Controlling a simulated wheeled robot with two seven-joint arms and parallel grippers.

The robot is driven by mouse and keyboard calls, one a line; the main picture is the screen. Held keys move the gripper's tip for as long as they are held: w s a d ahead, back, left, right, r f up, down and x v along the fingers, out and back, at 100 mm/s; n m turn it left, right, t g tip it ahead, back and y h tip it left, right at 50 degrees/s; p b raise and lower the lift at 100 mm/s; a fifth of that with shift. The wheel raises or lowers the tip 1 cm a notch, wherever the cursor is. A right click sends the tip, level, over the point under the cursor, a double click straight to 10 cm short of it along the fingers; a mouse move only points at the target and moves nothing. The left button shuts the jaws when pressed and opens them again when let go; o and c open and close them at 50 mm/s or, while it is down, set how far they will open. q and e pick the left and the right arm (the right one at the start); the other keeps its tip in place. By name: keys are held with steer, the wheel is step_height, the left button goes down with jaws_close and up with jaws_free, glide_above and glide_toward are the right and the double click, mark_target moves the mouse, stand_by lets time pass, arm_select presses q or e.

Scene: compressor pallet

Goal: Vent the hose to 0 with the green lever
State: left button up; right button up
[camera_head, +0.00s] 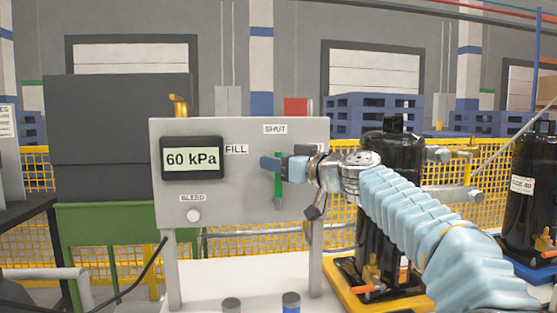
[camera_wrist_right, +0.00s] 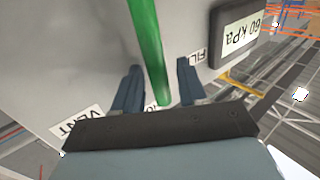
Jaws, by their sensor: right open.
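The green lever (camera_head: 278,189) stands upright on the grey panel (camera_head: 230,215), in line below the SHUT label (camera_head: 275,129). The display (camera_head: 191,158) reads 60 kPa. My right gripper (camera_head: 281,166) is open at the lever's upper part, one finger on each side. In the right wrist view the lever (camera_wrist_right: 148,45) lies between the two spread fingers, with gaps visible on both sides. The VENT label (camera_wrist_right: 77,123) shows there; in the head view my arm mostly covers it. My left gripper is not in view.
A FILL label (camera_head: 236,149) is left of the lever, and a BLEED button (camera_head: 193,215) is low on the panel. A black compressor (camera_head: 378,235) stands behind my right arm, another (camera_head: 530,195) at the far right. Yellow mesh fencing (camera_head: 455,215) runs behind.

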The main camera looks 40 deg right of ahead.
jaws_close()
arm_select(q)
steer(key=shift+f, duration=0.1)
